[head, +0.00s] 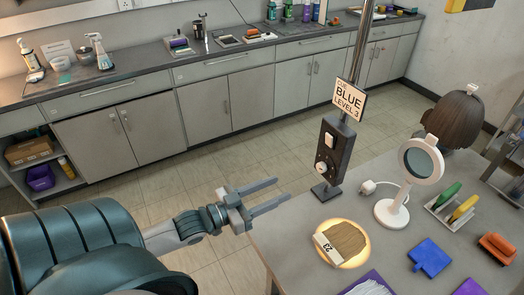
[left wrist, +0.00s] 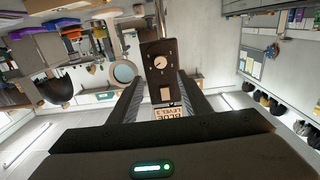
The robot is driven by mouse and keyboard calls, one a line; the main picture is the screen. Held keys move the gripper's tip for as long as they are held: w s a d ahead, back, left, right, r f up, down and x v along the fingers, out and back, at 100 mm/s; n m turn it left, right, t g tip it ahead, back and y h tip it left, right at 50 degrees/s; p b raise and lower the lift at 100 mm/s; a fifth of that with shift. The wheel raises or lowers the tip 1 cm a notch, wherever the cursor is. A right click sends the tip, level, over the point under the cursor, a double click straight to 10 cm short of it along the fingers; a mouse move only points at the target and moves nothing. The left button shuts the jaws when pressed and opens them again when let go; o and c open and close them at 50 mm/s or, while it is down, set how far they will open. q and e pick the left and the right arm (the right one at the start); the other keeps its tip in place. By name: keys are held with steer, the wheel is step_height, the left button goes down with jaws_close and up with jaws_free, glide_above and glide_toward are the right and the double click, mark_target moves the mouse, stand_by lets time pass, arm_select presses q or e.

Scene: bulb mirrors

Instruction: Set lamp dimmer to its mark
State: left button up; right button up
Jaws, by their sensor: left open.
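A sign (head: 349,100) on the pole reads "CUE BLUE LEVEL 3". In the left wrist view the dimmer box (left wrist: 158,75) appears upside down, with its knob (left wrist: 161,62) and small marks around it; the setting is too small to read. My left gripper (head: 277,193) is open and empty, left of the box and apart from it. My right gripper is out of view.
Floor left of the table is clear.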

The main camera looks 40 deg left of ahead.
arm_select(q)
steer(key=shift+b+v, duration=0.3)
steer(key=shift+v, duration=1.4)
